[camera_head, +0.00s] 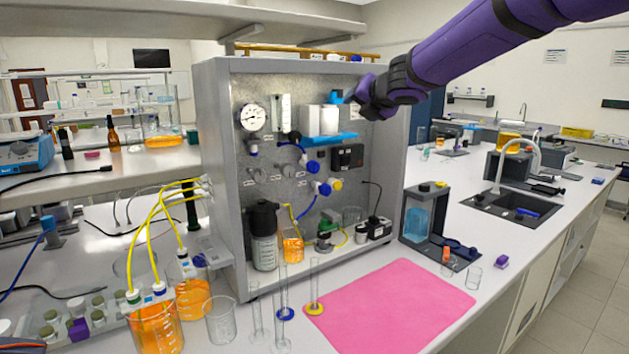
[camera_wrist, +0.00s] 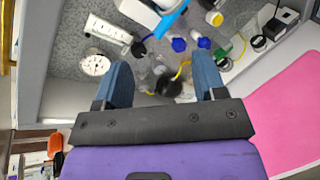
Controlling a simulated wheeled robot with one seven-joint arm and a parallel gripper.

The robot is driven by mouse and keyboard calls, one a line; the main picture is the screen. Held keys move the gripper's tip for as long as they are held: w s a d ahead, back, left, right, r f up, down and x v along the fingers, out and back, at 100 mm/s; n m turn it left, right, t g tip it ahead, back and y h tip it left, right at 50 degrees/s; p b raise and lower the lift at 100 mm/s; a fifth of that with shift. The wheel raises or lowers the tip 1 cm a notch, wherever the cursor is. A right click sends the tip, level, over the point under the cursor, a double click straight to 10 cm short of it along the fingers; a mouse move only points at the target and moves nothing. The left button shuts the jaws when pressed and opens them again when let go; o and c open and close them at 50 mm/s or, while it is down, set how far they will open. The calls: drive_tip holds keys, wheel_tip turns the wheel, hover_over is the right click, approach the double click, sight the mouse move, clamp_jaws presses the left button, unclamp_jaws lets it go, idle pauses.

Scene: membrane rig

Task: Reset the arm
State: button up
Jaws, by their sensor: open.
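My purple arm reaches in from the upper right in the head view. My gripper (camera_head: 350,98) is in front of the upper part of the rig's metal panel (camera_head: 275,135), close to the blue shelf (camera_head: 330,139) with white cylinders. In the wrist view my gripper (camera_wrist: 163,85) has its two blue fingers spread apart, with nothing between them but the view of the panel behind. The pressure gauge (camera_wrist: 95,64) shows to the left of the fingers, and blue and yellow valve knobs (camera_wrist: 179,44) show beyond them.
A pink mat (camera_head: 390,303) lies on the bench before the rig. Glass cylinders (camera_head: 314,285), an empty beaker (camera_head: 220,320) and beakers of orange liquid (camera_head: 157,328) stand to its left. A dark stand (camera_head: 428,217) with a blue vessel and a sink (camera_head: 512,204) are at right.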

drive_tip(key=s+d+m+g+h, duration=0.2)
drive_tip(key=s+d+m+h, duration=0.4)
drive_tip(key=s+d+m, duration=1.3)
drive_tip(key=s+f+m+g, duration=0.2)
drive_tip(key=s+f+m, duration=0.2)
drive_tip(key=s, duration=0.5)
drive_tip(key=s+f+m+g, duration=0.2)
drive_tip(key=s+f+m, duration=0.2)
drive_tip(key=s, duration=0.5)
drive_tip(key=s+f+m+g+y, duration=0.1)
drive_tip(key=s+f+m, duration=0.3)
drive_tip(key=s, duration=0.4)
drive_tip(key=shift+s+f+m+g, duration=0.4)
drive_tip(key=shift+m+g, duration=0.2)
drive_tip(key=shift+m, duration=0.3)
